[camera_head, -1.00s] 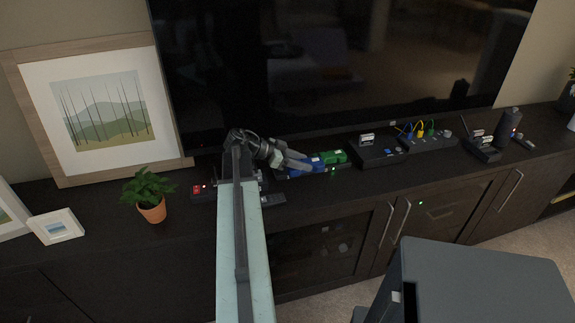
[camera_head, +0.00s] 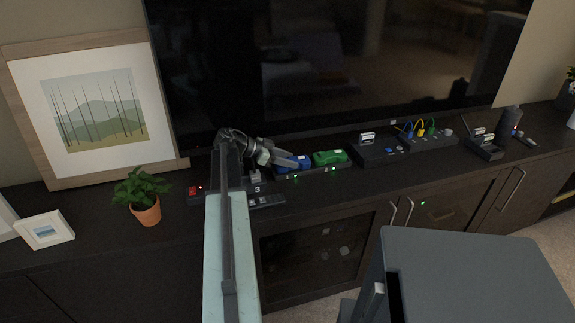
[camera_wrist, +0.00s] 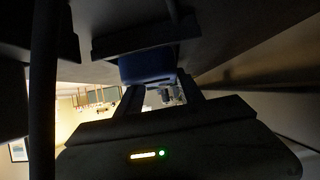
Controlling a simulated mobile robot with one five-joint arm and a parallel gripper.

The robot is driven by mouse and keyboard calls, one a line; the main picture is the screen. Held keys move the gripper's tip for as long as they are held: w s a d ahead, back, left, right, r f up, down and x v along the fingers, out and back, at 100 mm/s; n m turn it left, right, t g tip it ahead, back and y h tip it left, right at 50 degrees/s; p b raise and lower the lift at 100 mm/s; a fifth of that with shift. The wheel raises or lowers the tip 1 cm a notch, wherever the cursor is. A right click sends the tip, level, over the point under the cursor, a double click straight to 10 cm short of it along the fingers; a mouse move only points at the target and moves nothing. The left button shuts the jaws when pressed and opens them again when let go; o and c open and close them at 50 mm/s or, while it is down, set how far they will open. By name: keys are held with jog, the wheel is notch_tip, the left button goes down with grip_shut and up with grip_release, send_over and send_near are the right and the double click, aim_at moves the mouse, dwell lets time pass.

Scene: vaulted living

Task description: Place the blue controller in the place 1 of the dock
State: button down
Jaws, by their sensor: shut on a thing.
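The blue controller (camera_head: 297,163) is over the left part of the dark dock (camera_head: 314,174), just left of the green controller (camera_head: 330,157). My gripper (camera_head: 280,159) reaches it from the left and is shut on it. In the wrist view the blue controller (camera_wrist: 147,67) shows partly between dark parts, and the dark dock front (camera_wrist: 205,158) has a lit bar and a green light. Two green lights show on the dock front in the head view. Whether the controller is fully seated is hard to tell.
A potted plant (camera_head: 143,190) and picture frames are at left. The television (camera_head: 340,70) rises close behind.

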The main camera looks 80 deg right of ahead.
jog(key=shift+f, duration=0.15)
jog(key=c, duration=0.7)
grip_release()
jog(key=shift+s, duration=0.1)
jog(key=shift+c, duration=0.2)
jog(key=shift+r, duration=0.35)
jog(key=p+v, duration=0.6)
jog(key=v, duration=0.6)
jog(key=shift+f, duration=0.15)
